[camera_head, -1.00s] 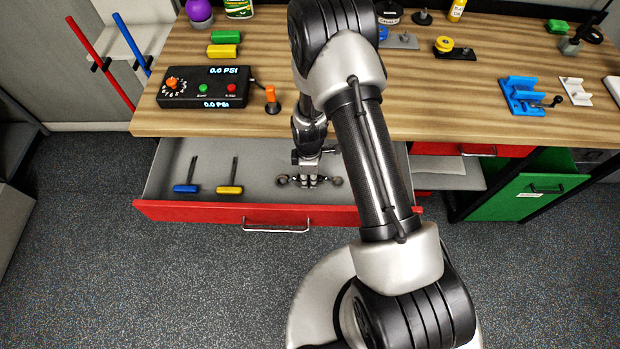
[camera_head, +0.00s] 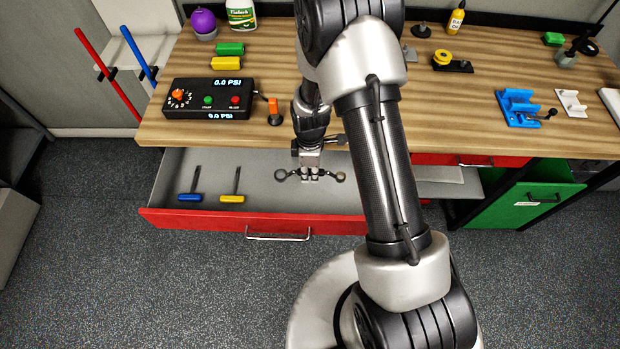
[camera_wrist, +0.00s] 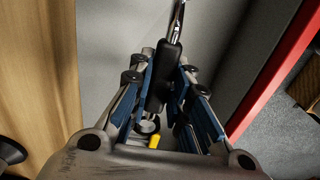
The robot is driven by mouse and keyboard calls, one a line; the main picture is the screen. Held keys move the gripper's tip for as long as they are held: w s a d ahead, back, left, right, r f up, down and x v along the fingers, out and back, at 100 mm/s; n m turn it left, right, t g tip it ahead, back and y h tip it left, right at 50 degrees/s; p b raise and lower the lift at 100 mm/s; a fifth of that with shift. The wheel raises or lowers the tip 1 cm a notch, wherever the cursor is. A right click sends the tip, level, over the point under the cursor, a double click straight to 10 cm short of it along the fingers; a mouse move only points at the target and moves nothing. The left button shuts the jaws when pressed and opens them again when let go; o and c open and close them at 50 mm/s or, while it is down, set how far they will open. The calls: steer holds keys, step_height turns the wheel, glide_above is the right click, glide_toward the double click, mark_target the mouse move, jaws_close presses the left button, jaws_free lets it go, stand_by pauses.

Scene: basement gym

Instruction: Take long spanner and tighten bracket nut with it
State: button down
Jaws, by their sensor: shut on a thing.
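The spanner has a ring at each end and a black grip in the middle. In the head view its ring end (camera_head: 280,174) shows left of my gripper (camera_head: 310,174), with the other ring at the right. My gripper is shut across the middle of the spanner, over the open drawer (camera_head: 262,192). In the wrist view the black grip of the spanner (camera_wrist: 166,70) lies between the blue-sided fingers of my gripper (camera_wrist: 166,88), and a metal shaft runs away from it. I cannot make out the bracket nut; my arm hides part of the bench.
A blue-handled tool (camera_head: 190,197) and a yellow-handled tool (camera_head: 232,198) lie in the drawer's left half. The wooden bench top (camera_head: 200,133) overhangs the drawer's back. On it are a pressure box (camera_head: 207,99) and, at right, a blue fixture (camera_head: 519,108).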

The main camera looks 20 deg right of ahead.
step_height(320, 180, up, 10)
steer(key=shift+r+p, duration=0.15)
steer(key=shift+p, duration=1)
step_height(320, 180, up, 6)
steer(key=p, duration=0.4)
glide_above(310, 171)
steer(key=shift+r, duration=0.1)
